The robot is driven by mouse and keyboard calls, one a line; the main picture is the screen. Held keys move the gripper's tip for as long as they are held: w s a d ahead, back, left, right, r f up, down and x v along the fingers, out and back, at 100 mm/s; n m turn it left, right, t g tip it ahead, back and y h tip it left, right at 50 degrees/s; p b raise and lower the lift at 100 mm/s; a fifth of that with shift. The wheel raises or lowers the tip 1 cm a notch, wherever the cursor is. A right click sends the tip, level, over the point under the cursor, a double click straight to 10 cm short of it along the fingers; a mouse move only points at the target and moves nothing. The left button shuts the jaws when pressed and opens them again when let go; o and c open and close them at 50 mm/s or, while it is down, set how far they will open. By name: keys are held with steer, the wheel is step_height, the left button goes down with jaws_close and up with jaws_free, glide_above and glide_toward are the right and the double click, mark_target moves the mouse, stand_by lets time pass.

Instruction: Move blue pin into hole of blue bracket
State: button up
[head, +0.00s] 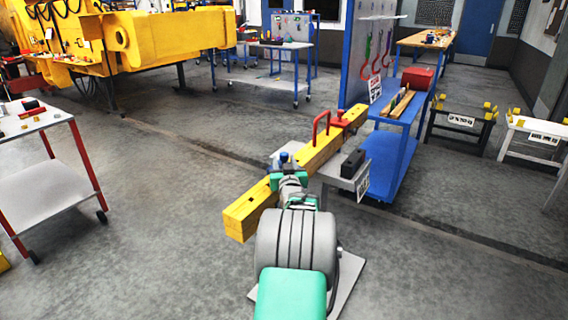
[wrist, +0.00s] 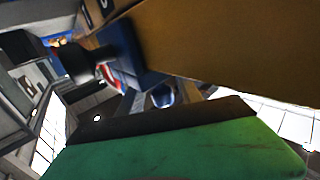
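A long yellow beam (head: 250,207) lies across a grey stand. A small blue part (head: 284,158) shows at the beam's far side, just beyond my gripper (head: 289,180); it is too small to tell whether it is the pin or the bracket. In the wrist view the beam (wrist: 230,45) fills the upper right. A blue block (wrist: 118,48), possibly the blue bracket, sits against the beam's edge. A small rounded blue piece (wrist: 163,95), possibly the blue pin, shows just above a green finger with a dark pad (wrist: 180,135). The hole and my finger gap are hidden.
A red handle (head: 321,127) stands on the beam, and a black block (head: 352,163) sits on the stand. A blue cart (head: 390,150) is close behind at right. A red-legged trolley (head: 50,175) is at left. The floor between is clear.

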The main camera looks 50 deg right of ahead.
steer(key=shift+o, duration=0.5)
steer(key=shift+s+a, duration=0.1)
steer(key=shift+s+a, duration=0.25)
steer(key=v, duration=0.7)
steer(key=shift+b, duration=0.3)
steer(key=shift+w, duration=0.1)
